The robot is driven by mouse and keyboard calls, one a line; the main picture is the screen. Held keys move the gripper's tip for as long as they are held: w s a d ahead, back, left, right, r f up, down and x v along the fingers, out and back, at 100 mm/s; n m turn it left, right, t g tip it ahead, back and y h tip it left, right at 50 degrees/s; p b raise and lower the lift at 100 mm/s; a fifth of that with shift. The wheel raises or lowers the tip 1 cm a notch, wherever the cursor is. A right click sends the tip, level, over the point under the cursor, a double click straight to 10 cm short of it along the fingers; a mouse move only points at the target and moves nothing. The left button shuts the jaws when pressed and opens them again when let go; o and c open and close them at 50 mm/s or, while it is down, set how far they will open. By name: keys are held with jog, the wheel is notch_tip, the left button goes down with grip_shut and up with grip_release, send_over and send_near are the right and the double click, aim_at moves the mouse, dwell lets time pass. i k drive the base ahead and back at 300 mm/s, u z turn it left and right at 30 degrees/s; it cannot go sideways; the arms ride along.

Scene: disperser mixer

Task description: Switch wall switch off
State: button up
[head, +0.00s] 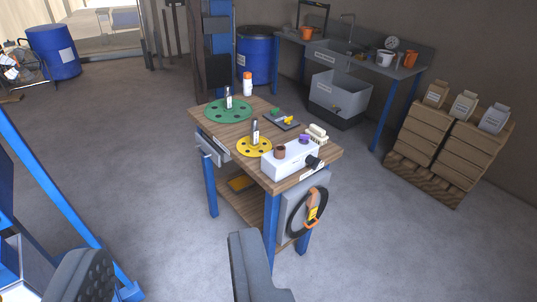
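My gripper (168,248) shows at the bottom of the head view, with its two dark grey fingers wide apart. I cannot make out a wall switch anywhere in this view. The grey-brown wall (480,45) shows at the upper right, with no switch that I can tell on its visible part.
A wooden-topped workbench (205,117) with blue legs stands ahead, bearing discs and a white box (290,160). A sink bench (355,58), a grey bin (335,98) and stacked crates (425,140) stand behind right. A blue frame (60,190) is at left. Floor (110,135) is open left of the workbench.

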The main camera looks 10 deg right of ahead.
aim_at(314, 163)
jog(key=u, duration=0.15)
jog(key=i, duration=1.1)
jog(key=z, duration=0.5)
